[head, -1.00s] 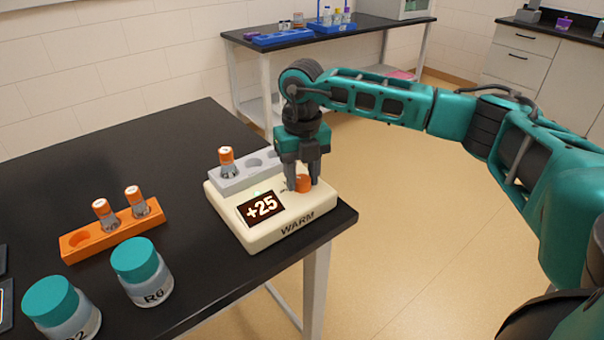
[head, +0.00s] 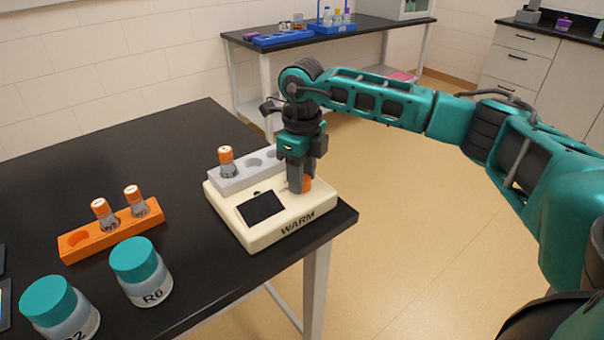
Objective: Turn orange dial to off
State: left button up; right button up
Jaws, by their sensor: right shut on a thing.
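The orange dial (head: 307,184) sits at the right side of the cream warmer (head: 262,227), which is marked WARM. My right gripper (head: 299,186) points down from above and is shut on the dial, its fingers hiding part of it. The warmer's display (head: 261,208) is dark and shows no number. A grey block (head: 237,179) on the back of the warmer holds one orange-capped vial (head: 226,161) at its left end; its other visible holes look empty. My left gripper is not in view.
An orange rack (head: 90,240) with two orange-capped vials stands left of the warmer. Two teal-lidded jars, one marked R6 (head: 140,270), stand at the front. The warmer is near the black table's (head: 180,140) right edge. Another bench (head: 350,30) is behind.

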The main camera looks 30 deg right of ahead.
dwell(0.3)
jog(key=o, duration=1.1)
jog(key=shift+c, duration=0.2)
jog(key=shift+r, duration=0.1)
notch_tip(320, 180, up, 13)
jog(key=shift+p, duration=0.3)
